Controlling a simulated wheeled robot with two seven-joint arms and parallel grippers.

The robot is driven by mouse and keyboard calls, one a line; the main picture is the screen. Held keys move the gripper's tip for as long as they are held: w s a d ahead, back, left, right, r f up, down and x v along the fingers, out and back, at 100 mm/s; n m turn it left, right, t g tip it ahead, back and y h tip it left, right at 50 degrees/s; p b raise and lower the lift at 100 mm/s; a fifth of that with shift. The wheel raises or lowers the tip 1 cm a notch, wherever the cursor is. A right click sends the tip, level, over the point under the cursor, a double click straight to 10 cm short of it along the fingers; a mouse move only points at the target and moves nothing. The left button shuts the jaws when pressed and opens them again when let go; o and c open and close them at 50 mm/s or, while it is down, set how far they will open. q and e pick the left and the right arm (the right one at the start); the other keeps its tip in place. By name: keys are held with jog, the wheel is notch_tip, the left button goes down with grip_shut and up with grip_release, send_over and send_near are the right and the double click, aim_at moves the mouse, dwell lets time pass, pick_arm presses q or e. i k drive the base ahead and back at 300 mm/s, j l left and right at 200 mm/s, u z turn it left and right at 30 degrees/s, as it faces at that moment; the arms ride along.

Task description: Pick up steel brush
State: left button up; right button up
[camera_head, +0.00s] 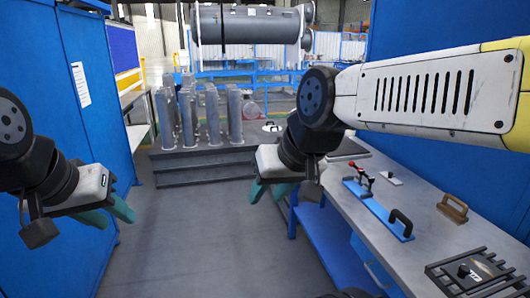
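A brown block-like tool with a raised handle (453,208) lies on the grey workbench (350,212) at the right; it may be the steel brush, but its bristles are not visible. A blue flat tool with a black handle (390,218) lies left of it. My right gripper (268,196) hangs by the bench's left edge, well left of both tools, with its teal fingers apart and nothing between them. My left gripper (114,215) is at the far left, in front of the blue cabinet, with its teal fingers apart and empty.
A red and black clamp-like tool (358,184) and a small pale plate with a black knob (391,178) lie on the bench. A black slatted rack (478,273) is at its near right. Grey steps with upright metal cylinders (202,170) stand behind. Floor between is clear.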

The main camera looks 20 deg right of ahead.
aim_at(456, 217)
jog(key=i+z, duration=0.2)
jog(key=i, duration=0.35)
jog(key=i+j+z, duration=0.15)
jog(key=i, duration=0.45)
jog(key=i+z, duration=0.2)
jog(key=z, duration=0.2)
jog(key=i+z, duration=0.25)
jog(key=z, duration=0.15)
jog(key=i+z, duration=0.2)
jog(key=z, duration=0.2)
jog(key=i+z, duration=0.2)
jog(key=z, duration=0.15)
jog(key=i+z, duration=0.45)
jog(key=z, duration=0.25)
